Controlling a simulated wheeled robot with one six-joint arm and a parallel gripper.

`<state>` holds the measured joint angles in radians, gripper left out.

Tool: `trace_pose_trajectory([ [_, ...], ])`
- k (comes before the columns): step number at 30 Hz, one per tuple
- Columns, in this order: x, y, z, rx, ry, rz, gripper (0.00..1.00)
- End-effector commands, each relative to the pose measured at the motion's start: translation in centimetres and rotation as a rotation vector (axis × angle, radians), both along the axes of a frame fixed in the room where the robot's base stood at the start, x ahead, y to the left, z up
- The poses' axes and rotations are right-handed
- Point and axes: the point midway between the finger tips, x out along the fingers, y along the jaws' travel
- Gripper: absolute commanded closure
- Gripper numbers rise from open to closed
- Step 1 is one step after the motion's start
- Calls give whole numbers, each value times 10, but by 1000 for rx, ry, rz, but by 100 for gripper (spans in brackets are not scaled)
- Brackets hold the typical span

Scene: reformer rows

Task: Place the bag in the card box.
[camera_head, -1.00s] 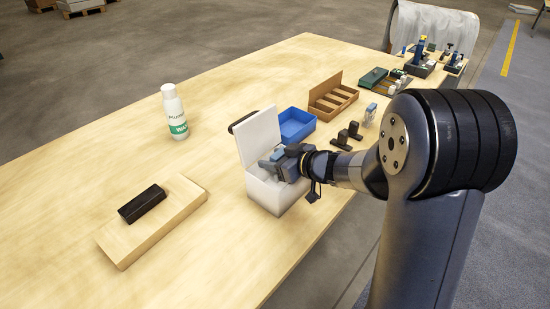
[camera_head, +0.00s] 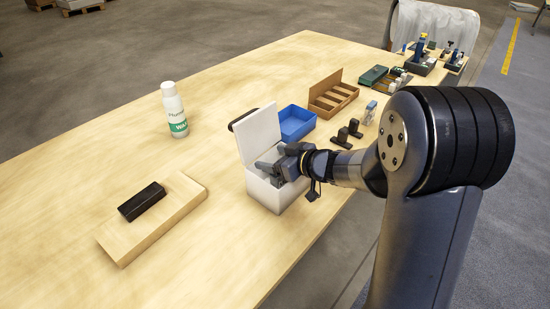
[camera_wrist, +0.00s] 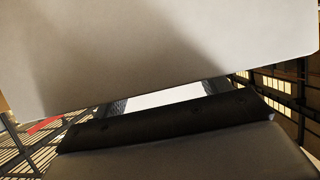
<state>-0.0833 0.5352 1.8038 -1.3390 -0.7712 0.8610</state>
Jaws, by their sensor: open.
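A white box (camera_head: 268,197) stands near the table's front edge with its white lid (camera_head: 258,135) raised. My gripper (camera_head: 270,168) is at the box's opening, in front of the raised lid, with its jaws open. In the wrist view a pale grey panel, apparently the lid (camera_wrist: 160,45), fills the upper part, and my dark gripper body covers the lower part. A strip of white shows between the fingers. I cannot make out the bag; the gripper and box walls hide most of the box's inside.
A blue tray (camera_head: 310,133) and an open brown box with compartments (camera_head: 350,91) stand behind the white box. Small black blocks (camera_head: 341,138) are close to my arm. A white bottle (camera_head: 175,110) and a wooden board (camera_head: 170,222) with a black block (camera_head: 141,201) are left.

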Motion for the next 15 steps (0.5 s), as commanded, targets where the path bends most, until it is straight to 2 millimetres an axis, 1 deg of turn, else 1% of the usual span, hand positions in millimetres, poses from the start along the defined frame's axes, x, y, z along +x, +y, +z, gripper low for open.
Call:
trace_pose_trajectory([
  [1, 0, 0, 9, -1, -4, 1, 29],
  [2, -1, -1, 12, -1, -5, 0, 29],
  [12, -43, -59, 40, 0, -4, -5, 29],
  [15, -54, -71, 46, -1, -3, -4, 29],
])
